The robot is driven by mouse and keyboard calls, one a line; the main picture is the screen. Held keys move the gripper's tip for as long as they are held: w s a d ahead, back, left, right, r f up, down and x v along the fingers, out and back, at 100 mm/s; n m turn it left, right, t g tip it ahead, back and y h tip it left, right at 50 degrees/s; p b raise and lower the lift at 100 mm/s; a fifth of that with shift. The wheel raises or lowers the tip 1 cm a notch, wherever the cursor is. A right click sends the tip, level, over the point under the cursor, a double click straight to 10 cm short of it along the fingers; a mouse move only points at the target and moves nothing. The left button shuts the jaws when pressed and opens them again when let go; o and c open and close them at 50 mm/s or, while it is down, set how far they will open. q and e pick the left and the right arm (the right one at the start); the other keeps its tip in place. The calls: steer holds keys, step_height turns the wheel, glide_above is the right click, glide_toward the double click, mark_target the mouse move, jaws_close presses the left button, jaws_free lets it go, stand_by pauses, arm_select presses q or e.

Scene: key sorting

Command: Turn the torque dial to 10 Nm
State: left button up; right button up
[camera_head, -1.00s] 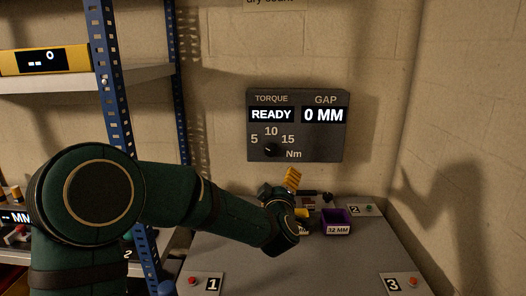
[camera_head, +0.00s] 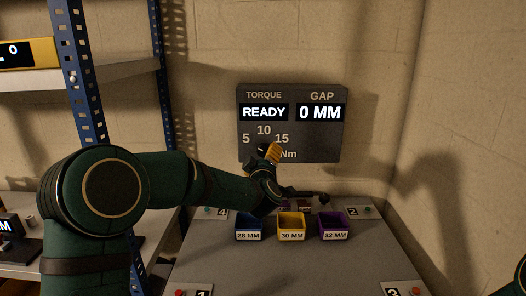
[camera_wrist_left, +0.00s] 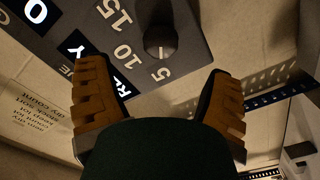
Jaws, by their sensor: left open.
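The torque dial (camera_wrist_left: 160,42) is a dark round knob on the grey panel (camera_head: 292,92). In the left wrist view its white mark points toward the 5. My left gripper (camera_head: 269,152) is raised in front of the panel's lower part and covers the dial in the head view. In the left wrist view my left gripper (camera_wrist_left: 153,72) is open, with orange-padded fingers apart and nothing between them. The dial shows beyond the fingertips, near the gap between them. The panel reads READY and 0 MM. My right gripper is out of view.
Below the panel, a grey bench (camera_head: 285,262) holds a blue bin (camera_head: 249,237), a yellow bin (camera_head: 291,236) and a purple bin (camera_head: 333,235). A shelf rack with a blue post (camera_head: 88,100) stands left. Numbered button plates sit around the bench.

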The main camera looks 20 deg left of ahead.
mark_target(263, 150)
arm_select(q)
steer(key=x, duration=0.7)
steer(key=shift+w+a, duration=0.15)
steer(key=shift+w, duration=0.25)
steer(key=c, duration=1.2)
